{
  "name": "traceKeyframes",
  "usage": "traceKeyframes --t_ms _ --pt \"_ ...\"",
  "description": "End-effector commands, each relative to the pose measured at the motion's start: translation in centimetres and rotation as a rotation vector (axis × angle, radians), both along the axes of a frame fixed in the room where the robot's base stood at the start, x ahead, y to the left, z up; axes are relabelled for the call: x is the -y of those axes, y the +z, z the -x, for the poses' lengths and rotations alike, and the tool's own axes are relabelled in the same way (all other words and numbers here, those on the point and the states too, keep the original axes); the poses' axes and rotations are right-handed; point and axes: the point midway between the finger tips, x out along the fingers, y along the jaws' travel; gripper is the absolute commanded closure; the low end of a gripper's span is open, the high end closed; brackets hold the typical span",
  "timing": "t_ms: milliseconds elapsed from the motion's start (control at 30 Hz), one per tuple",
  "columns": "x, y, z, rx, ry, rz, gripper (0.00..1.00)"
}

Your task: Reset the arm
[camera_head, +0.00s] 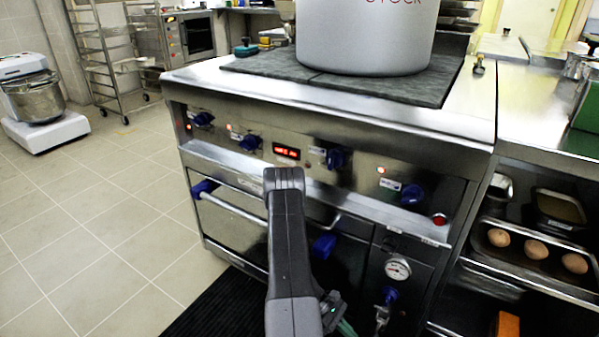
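My arm shows at the bottom centre of the head view as a dark grey link with a lighter grey joint at its lower end. It stands upright in the picture, in front of the stove (330,120). Its top end overlaps the stove's front edge and control panel; I cannot tell whether it touches. I cannot make out any gripper fingers, so what the gripper holds, if anything, does not show.
A large grey stockpot (365,40) stands on the stove's dark top. Blue knobs and a handle bar (235,208) stick out of the stove front. A right-hand counter (545,110) has a tray of eggs (535,250) below. A mixer (38,100) stands left; the tiled floor (90,230) is clear.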

Motion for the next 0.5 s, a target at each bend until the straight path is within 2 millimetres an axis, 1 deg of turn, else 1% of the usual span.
traceKeyframes --t_ms 33,167,233,300,500 --pt "0.8 -0.9 0.7 -0.004 -0.004 0.000 1.00" --pt "2.5 -2.2 2.2 -0.004 -0.005 -0.001 1.00" --pt "2.9 -0.6 2.1 0.000 -0.001 0.000 1.00" --pt "3.1 0.2 2.1 0.000 0.000 0.000 1.00" --pt "3.6 1.6 2.1 0.000 0.003 -0.001 1.00"
